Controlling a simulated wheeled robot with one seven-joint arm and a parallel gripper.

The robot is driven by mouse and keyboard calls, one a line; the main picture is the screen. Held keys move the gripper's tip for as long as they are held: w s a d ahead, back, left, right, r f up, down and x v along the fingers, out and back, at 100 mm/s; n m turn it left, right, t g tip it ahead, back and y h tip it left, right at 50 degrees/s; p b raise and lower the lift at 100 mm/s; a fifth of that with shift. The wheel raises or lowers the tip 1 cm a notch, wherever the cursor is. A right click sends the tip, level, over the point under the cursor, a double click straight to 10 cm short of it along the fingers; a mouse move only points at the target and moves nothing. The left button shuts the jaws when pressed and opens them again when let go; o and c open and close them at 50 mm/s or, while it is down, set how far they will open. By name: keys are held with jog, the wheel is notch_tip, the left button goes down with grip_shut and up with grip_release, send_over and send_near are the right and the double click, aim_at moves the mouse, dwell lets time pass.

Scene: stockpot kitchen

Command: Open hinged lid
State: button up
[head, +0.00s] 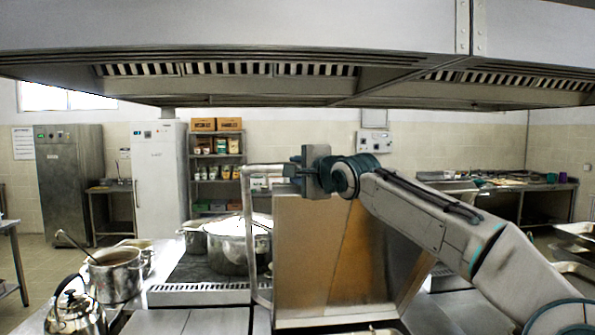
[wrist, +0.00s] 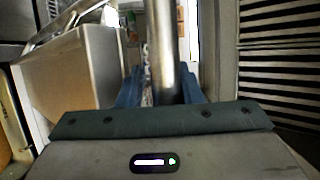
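The hinged lid (head: 318,250) is a large panel with brown and grey faces. It stands raised, steeply upright, over a cooking unit in the head view. It also shows at the left of the wrist view (wrist: 75,80). Its handle is a metal tube (head: 248,215) that bends at the upper left. My gripper (head: 292,169) is at the top end of this tube. In the wrist view the tube (wrist: 163,50) runs between my two blue fingers, which look closed around it. The exact finger contact is partly hidden.
A steel hood (head: 230,75) hangs low above my arm. A large stockpot (head: 232,247) stands on the stove left of the lid. Another pot (head: 115,275) with a ladle and a kettle (head: 75,318) stand at the lower left.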

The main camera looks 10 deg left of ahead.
jog(key=shift+s+d+f+b, duration=0.1)
jog(key=shift+s+d+b, duration=0.2)
jog(key=shift+d+b, duration=0.1)
jog(key=b+v, duration=0.8)
jog(key=v, duration=0.5)
jog(key=shift+a, duration=0.1)
